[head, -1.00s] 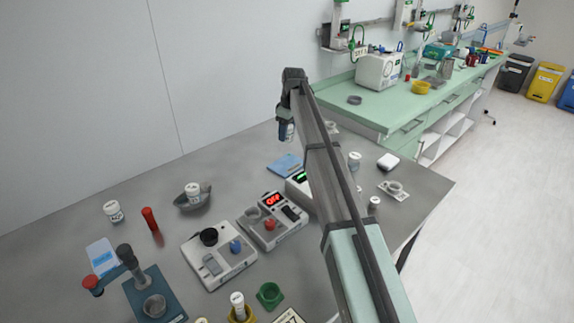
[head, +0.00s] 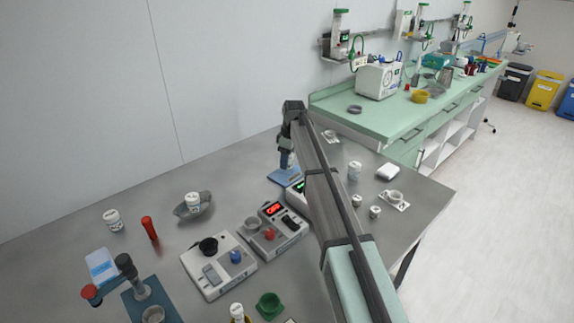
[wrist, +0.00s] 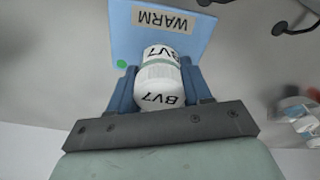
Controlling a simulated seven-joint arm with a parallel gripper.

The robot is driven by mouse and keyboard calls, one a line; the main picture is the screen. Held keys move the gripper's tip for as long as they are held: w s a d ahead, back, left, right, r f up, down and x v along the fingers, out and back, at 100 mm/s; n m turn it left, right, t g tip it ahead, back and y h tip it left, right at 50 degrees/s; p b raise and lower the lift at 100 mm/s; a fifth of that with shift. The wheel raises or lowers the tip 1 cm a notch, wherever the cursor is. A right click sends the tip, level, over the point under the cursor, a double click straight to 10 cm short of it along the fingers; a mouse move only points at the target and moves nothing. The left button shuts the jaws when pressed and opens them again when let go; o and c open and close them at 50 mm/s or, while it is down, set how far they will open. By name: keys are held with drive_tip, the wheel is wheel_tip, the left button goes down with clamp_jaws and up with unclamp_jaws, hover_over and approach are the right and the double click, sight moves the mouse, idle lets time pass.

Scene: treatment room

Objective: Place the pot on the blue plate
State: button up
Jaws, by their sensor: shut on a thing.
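My gripper (wrist: 160,88) is shut on a white pot (wrist: 161,82) marked BV7, with a blue finger on each side of it. The blue plate (wrist: 190,42), marked WARM and with a green dot, lies just beyond the pot in the wrist view. The pot overlaps the plate's near edge there; I cannot tell whether they touch. In the head view, my gripper (head: 285,160) is low over the back of the plate (head: 284,177), and the pot is mostly hidden by the fingers.
Devices with knobs (head: 219,268) and a red display (head: 273,231) stand in front of the plate. Another white pot sits in a grey dish (head: 204,205) to the left. More small pots (head: 354,171) stand to the right of my arm. A blue stand (head: 139,284) is at front left.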

drive_tip(key=shift+f, duration=1.25)
drive_tip(key=shift+f, duration=0.15)
drive_tip(key=o, duration=1.1)
drive_tip(key=shift+c, duration=0.2)
drive_tip(key=r, duration=0.4)
drive_tip(key=d+r, duration=0.1)
drive_tip(key=r, duration=0.7)
drive_tip(key=shift+s+d+r, duration=0.15)
drive_tip(key=shift+s+d, duration=0.05)
drive_tip(key=shift+s, duration=0.05)
